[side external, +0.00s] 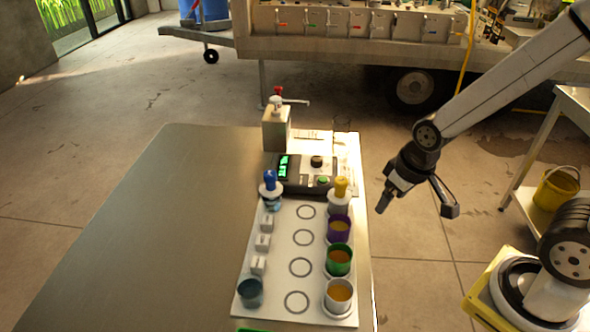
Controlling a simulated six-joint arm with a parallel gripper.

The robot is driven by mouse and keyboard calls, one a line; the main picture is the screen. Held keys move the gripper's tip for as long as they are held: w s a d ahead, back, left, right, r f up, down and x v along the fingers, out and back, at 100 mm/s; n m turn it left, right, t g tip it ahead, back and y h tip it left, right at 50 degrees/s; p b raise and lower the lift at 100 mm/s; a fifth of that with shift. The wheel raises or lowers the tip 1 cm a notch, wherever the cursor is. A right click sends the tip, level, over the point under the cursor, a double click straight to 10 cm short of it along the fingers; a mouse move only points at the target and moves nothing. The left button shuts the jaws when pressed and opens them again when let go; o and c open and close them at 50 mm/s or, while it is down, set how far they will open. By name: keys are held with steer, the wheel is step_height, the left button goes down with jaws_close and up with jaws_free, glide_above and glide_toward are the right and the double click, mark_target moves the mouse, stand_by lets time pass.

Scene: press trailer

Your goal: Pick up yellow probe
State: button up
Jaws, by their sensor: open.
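The yellow probe (341,187) stands upright in a pale holder at the back right of the white board (273,291). Only its yellow top shows clearly; its lower part is hidden in the holder. My gripper (416,207) is open and empty, its two fingers spread wide. In the picture it is to the right of the yellow probe, apart from it and past the table's right edge. A blue probe (270,182) stands in a similar holder at the back left of the board.
Purple (339,229), green (339,259) and white (338,295) cups line the board's right side. A dark cup (250,292) is at its front left. A meter (303,172) and a post with a red knob (276,126) stand behind. The table's left (150,230) is clear.

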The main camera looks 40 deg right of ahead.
steer(key=r+n+g, duration=0.2)
steer(key=n+g, duration=0.1)
steer(key=n, duration=0.6)
glide_above(341, 180)
steer(key=shift+f, duration=0.15)
steer(key=shift+f, duration=1.25)
steer(key=shift+f, duration=2.6)
steer(key=c, duration=1)
steer(key=shift+c, duration=0.2)
